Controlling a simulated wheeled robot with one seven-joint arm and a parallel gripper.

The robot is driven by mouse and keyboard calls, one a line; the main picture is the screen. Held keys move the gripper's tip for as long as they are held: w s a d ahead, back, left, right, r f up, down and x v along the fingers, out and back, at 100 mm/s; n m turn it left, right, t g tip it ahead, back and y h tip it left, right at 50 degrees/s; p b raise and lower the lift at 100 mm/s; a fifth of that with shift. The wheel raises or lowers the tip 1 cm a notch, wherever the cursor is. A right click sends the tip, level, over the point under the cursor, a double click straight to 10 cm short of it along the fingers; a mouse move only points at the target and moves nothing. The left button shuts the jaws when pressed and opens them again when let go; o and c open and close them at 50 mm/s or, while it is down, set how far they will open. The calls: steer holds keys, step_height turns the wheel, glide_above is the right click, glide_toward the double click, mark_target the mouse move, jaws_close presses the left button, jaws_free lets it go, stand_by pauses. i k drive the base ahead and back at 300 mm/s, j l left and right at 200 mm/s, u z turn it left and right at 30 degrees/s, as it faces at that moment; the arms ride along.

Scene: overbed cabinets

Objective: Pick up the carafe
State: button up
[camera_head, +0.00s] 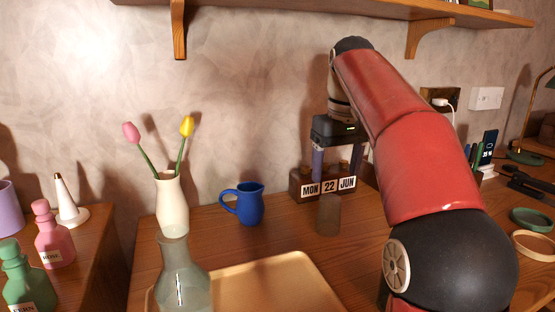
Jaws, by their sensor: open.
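A grey-green, see-through glass vessel with a narrow neck and wide body, which looks like the carafe (183,277), stands upright at the bottom of the view, by the left part of a tan tray (270,280). Its base is cut off by the frame edge. My gripper (337,168) points down with its two fingers apart and nothing seen between them. It is to the right of the carafe and farther back, in front of or above the wooden date blocks (328,187).
A cream vase (171,205) with two tulips stands just behind the carafe. A blue jug (245,204) and a brownish cup (328,215) stand behind the tray. Bottles (52,235) stand at left. A shelf (350,10) overhangs the back wall. The tray's visible surface is clear.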

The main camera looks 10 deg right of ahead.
mark_target(183, 284)
steer(key=k, duration=1)
